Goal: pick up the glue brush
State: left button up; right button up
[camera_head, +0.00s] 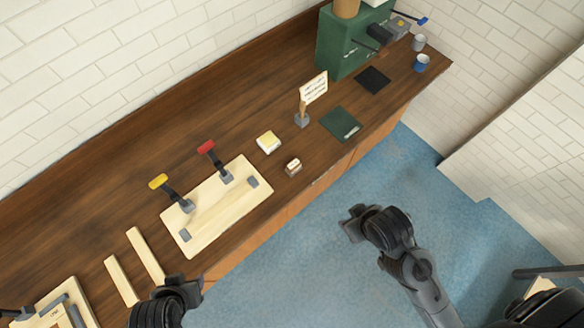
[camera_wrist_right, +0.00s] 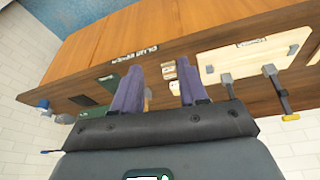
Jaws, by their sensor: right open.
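I cannot pick out a brush shape with certainty. A wooden upright (camera_head: 302,108) stands in a small grey holder (camera_head: 302,120) on the bench, with a pale lettered card (camera_head: 314,87) behind it; this may be the glue brush. In the right wrist view a bit of wood (camera_wrist_right: 148,94) shows between the fingers, far beyond them. My right gripper (camera_head: 356,224) is open and empty over the blue floor, clear of the bench; its two fingers also show in the right wrist view (camera_wrist_right: 158,92). My left gripper (camera_head: 192,286) is near the bench's front edge, its jaws unclear.
The brown bench (camera_head: 100,210) carries a pale board (camera_head: 215,212) with red- and yellow-handled clamps, a yellowish block (camera_head: 268,141), a small brown-and-white block (camera_head: 293,167), a green pad (camera_head: 340,124), a dark pad (camera_head: 373,80) and a green cabinet (camera_head: 342,45). Lettering marks the front edge (camera_wrist_right: 140,51).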

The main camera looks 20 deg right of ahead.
dwell(0.3)
jog(key=o, duration=0.4)
jog(key=shift+o, duration=0.2)
jog(key=shift+w, duration=0.1)
